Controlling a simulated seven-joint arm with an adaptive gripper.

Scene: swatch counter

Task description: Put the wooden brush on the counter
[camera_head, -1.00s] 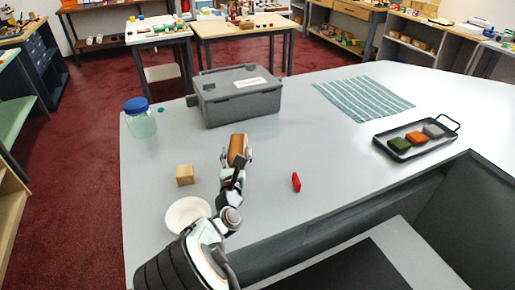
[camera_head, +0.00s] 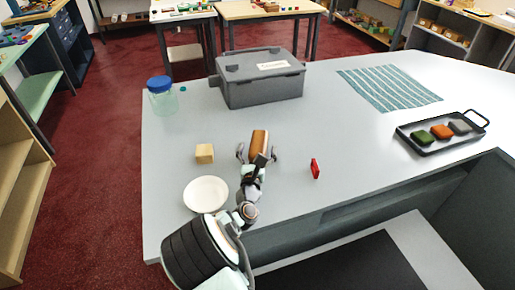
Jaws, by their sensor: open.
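The wooden brush (camera_head: 260,139), brown with a pale side, is at the counter's middle, in front of the grey box. It appears to rest on the counter (camera_head: 330,130), though its near end is partly hidden by my gripper. My gripper (camera_head: 257,153) is open at the brush's near end. One finger is spread to the left and one to the right, with visible gaps between them and the brush.
A wooden cube (camera_head: 205,153) and a white plate (camera_head: 206,194) lie to the left. A red block (camera_head: 315,168) stands to the right. A lidded grey box (camera_head: 262,88) and a blue-lidded jar (camera_head: 162,98) are behind. A black tray (camera_head: 428,147) and striped cloth (camera_head: 390,87) lie right.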

